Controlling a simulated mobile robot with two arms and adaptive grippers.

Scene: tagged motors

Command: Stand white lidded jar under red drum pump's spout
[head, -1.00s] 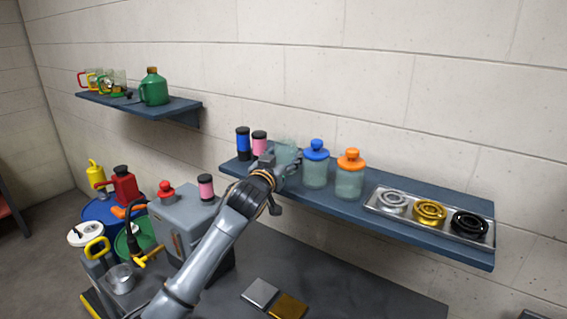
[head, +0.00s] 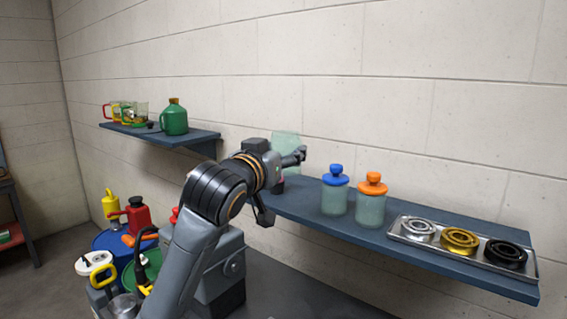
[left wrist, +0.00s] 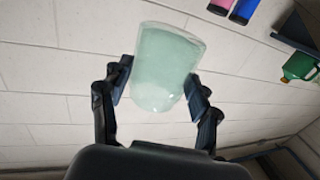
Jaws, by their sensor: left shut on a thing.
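My left gripper (head: 290,160) is shut on a pale green see-through jar (head: 286,143), held above the shelf against the wall. In the left wrist view the jar (left wrist: 165,60) sits between both fingers (left wrist: 158,88), with a whitish end toward the palm; I cannot make out its lid clearly. The red drum pump (head: 138,215) stands at the lower left, on the blue drum (head: 112,243). An orange part (head: 139,237) lies below it; I cannot tell where its spout ends. The right gripper is not in view.
Blue-lidded (head: 334,197) and orange-lidded (head: 370,204) jars stand on the wall shelf (head: 300,208), left of a tray of rings (head: 408,238). A yellow pump (head: 110,204), green drum (head: 150,265) and grey box (head: 220,265) crowd around the red pump. A green jug (head: 174,119) stands on the upper shelf.

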